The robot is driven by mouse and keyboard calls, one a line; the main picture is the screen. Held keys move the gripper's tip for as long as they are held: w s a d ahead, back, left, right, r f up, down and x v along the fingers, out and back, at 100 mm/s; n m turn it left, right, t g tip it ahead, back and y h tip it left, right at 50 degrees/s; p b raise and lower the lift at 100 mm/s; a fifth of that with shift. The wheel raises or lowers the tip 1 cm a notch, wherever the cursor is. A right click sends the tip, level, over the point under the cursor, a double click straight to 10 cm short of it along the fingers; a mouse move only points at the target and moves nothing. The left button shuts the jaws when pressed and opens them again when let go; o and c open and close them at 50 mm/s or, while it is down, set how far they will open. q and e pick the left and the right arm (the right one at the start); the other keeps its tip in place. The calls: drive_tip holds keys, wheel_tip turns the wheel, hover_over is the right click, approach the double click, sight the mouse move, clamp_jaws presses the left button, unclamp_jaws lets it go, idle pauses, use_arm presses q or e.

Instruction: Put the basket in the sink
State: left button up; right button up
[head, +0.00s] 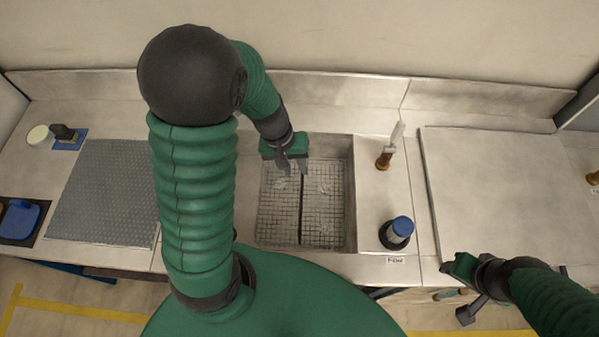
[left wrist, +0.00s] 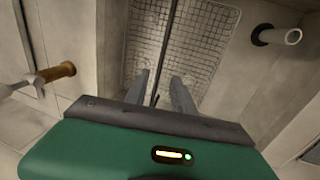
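The wire mesh basket (head: 280,215) sits inside the sink (head: 349,205), low in the basin, in the head view. A thin dark bar, seemingly its handle, runs across its middle from front to back. My left gripper (head: 292,170) is over the back part of the basket. In the left wrist view its two fingers (left wrist: 161,95) are apart, with the dark bar between them and the basket's mesh (left wrist: 205,45) beyond. I cannot tell the height gap to the bar. My right gripper (head: 463,292) is at the counter's front edge, away from the basket; its finger opening is unclear.
Right of the sink stand a brown-based faucet (head: 384,160) and a blue-capped container (head: 398,230). A grey textured mat (head: 103,190) lies on the left counter. A large flat panel (head: 500,185) covers the right counter. A wall rises behind.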

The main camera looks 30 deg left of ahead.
use_arm(q)
drive_tip(key=s+d+r+m+t+y, duration=0.1)
drive_tip(key=s+d+r+m+y, duration=0.1)
drive_tip(key=d+m, duration=0.4)
wheel_tip(320, 180, up, 2)
drive_tip(key=shift+s, duration=0.75)
drive_tip(key=shift+s, duration=0.1)
drive_tip(key=shift+d, duration=0.25)
drive_tip(key=shift+a, duration=0.1)
drive_tip(key=shift+c, duration=0.2)
